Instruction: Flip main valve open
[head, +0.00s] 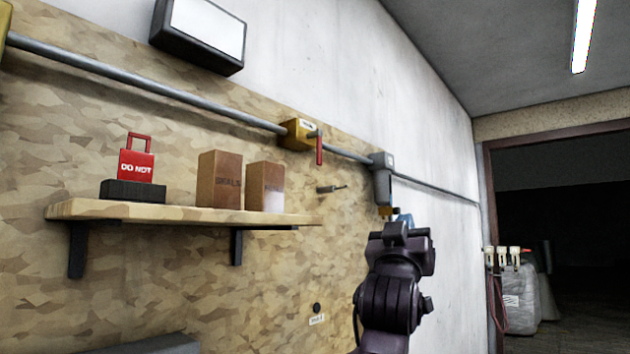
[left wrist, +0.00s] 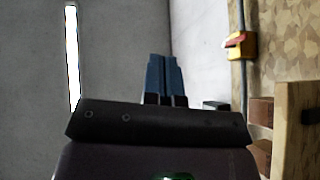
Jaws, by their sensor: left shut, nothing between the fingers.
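The valve (head: 298,134) is a yellow body on the grey wall pipe, with a red lever (head: 319,150) hanging down at its right end, crosswise to the pipe. The yellow valve body (left wrist: 243,46) and its red lever (left wrist: 236,41) also show at the upper right of the left wrist view. My left gripper (head: 404,219) is raised to the right of the valve and below it in the picture, apart from the lever. Its blue fingers (left wrist: 163,74) are together and empty in the left wrist view. My right gripper is in neither view.
A wooden shelf (head: 180,213) on the left holds a red "DO NOT" lock tag (head: 136,166) and two brown boxes (head: 220,180). A grey pipe unit (head: 382,180) is just above my left gripper. A peg (head: 332,189) sticks out below the valve. A dark doorway is at right.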

